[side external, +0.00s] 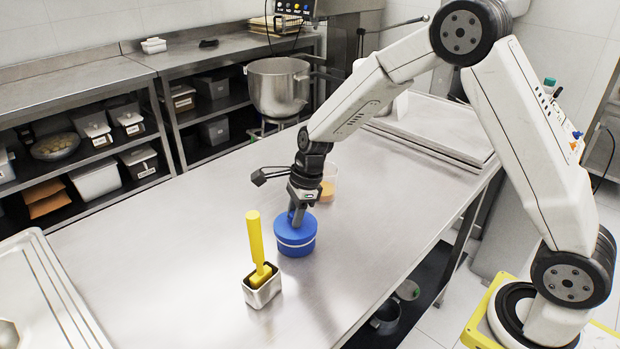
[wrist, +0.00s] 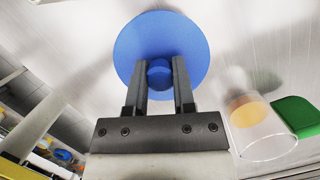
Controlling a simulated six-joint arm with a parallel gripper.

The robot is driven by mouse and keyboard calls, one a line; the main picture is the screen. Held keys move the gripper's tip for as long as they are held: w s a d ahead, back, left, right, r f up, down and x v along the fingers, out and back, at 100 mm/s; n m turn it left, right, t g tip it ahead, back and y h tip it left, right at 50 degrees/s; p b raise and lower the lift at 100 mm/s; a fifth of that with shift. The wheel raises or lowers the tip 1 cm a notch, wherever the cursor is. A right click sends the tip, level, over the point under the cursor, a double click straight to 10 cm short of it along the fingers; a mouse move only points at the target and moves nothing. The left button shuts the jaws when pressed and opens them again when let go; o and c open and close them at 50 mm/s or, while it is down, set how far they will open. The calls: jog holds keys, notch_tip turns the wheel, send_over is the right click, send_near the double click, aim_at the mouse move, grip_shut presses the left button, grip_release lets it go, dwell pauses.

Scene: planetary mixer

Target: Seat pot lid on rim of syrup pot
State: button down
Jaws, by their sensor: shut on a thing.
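The round blue pot lid (wrist: 135,50) fills the upper middle of the wrist view, with a small blue knob at its centre. My gripper (wrist: 160,75) is shut on this knob, one finger on each side. In the side external view my gripper (side external: 297,218) points down onto the lid from above. The blue syrup pot (side external: 295,249) stands on the table directly under the lid, with a pale band around its upper part. The lid looks level and over the pot; I cannot tell whether it touches the rim all round. The wrist view hides the pot beneath the lid.
A yellow-handled tool (side external: 255,238) stands in a small metal container (side external: 263,291) in front left of the pot. A clear cup with orange contents (side external: 328,187) stands close behind my gripper. A green item (wrist: 295,116) lies beside it.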

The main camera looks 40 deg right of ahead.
jog(key=shift+f, duration=0.2)
jog(key=shift+c, duration=1.8)
grip_release()
jog(key=shift+r, duration=0.1)
jog(key=shift+v, duration=3.8)
